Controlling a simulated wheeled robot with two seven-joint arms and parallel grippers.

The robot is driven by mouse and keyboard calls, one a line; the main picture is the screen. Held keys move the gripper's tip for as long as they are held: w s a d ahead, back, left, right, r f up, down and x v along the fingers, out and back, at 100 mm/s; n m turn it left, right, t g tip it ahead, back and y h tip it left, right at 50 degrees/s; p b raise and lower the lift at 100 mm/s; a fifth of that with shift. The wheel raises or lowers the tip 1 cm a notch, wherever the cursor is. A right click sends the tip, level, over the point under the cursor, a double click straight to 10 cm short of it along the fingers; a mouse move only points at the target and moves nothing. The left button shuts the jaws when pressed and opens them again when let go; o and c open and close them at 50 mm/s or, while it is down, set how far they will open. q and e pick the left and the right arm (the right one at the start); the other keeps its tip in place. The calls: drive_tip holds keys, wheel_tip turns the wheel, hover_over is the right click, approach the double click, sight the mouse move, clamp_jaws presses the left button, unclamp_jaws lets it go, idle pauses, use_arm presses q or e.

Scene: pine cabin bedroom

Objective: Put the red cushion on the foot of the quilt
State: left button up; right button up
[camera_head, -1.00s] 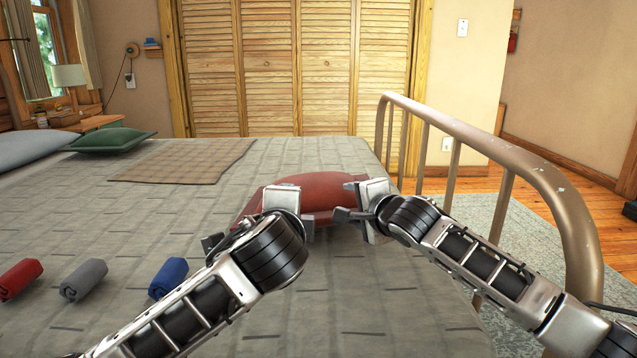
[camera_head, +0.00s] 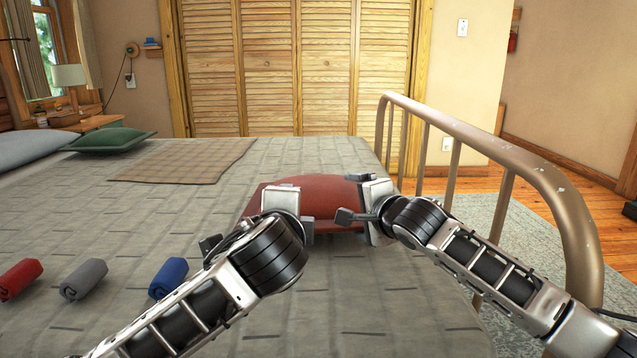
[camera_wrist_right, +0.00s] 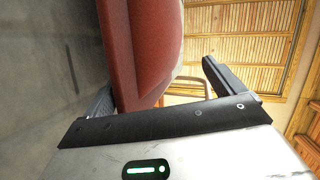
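The red cushion (camera_head: 335,193) is at the foot end of the grey quilt (camera_head: 330,295), near the metal foot rail. Its front is partly covered by my grippers, and I cannot tell whether its underside fully rests on the quilt. My right gripper (camera_head: 352,197) is at the cushion's right end with its fingers apart. In the right wrist view the cushion (camera_wrist_right: 140,45) lies between those fingers, close to the left one and clear of the right one. My left gripper (camera_head: 262,228) is at the cushion's near left side. Its fingers are mostly hidden by its own hand.
The curved metal foot rail (camera_head: 500,152) runs close beside my right arm. Rolled red (camera_head: 18,279), grey (camera_head: 84,279) and blue (camera_head: 168,278) cloths lie at the left front. A green cushion (camera_head: 108,140) and tan plaid blanket (camera_head: 188,161) lie farther back. The quilt's middle is clear.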

drive_tip(key=v, duration=1.1)
drive_tip(key=shift+w, duration=0.1)
